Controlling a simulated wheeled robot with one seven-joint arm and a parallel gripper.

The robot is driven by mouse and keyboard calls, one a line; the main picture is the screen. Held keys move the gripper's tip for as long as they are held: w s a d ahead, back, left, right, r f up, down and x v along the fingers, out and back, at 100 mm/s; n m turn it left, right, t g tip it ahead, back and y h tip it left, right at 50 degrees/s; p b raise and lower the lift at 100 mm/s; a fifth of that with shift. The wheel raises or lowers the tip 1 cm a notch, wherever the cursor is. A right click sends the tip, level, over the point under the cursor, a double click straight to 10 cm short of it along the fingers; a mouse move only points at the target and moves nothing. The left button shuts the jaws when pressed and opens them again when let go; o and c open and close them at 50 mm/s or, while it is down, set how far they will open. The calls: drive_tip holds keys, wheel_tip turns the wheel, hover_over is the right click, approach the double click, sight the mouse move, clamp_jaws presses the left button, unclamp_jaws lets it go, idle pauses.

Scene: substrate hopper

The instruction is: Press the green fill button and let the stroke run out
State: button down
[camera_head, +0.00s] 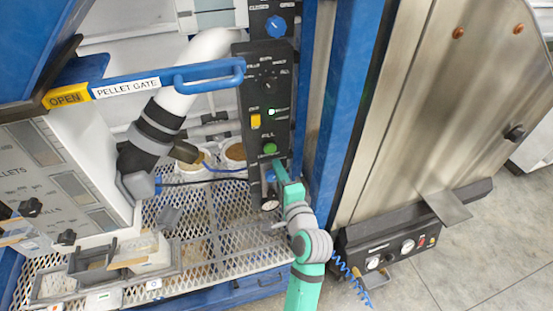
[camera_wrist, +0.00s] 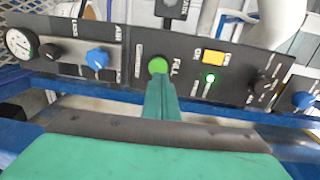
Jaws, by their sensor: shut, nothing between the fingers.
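The green fill button (camera_head: 270,148) is on the black control panel (camera_head: 255,88), under the word FILL. In the wrist view the green button (camera_wrist: 157,65) shows just past the tips of my gripper (camera_wrist: 160,82), which hide its lower edge. My teal gripper (camera_head: 276,165) is shut and empty, its fingers pointing at the button from below in the head view. The tips are at or very close to the button; I cannot tell whether they touch it or whether it is pushed in. A small green lamp (camera_wrist: 210,78) is lit on the panel.
A yellow switch (camera_wrist: 214,57), a blue knob (camera_wrist: 97,57) and a gauge (camera_wrist: 22,43) sit on the same panel. The blue PELLET GATE handle (camera_head: 170,79) reaches across at left. A blue post (camera_head: 345,95) stands close right of the panel.

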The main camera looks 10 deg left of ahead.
drive_tip(key=v, duration=0.6)
drive_tip(key=shift+s+d, duration=0.15)
drive_tip(key=shift+f, duration=0.15)
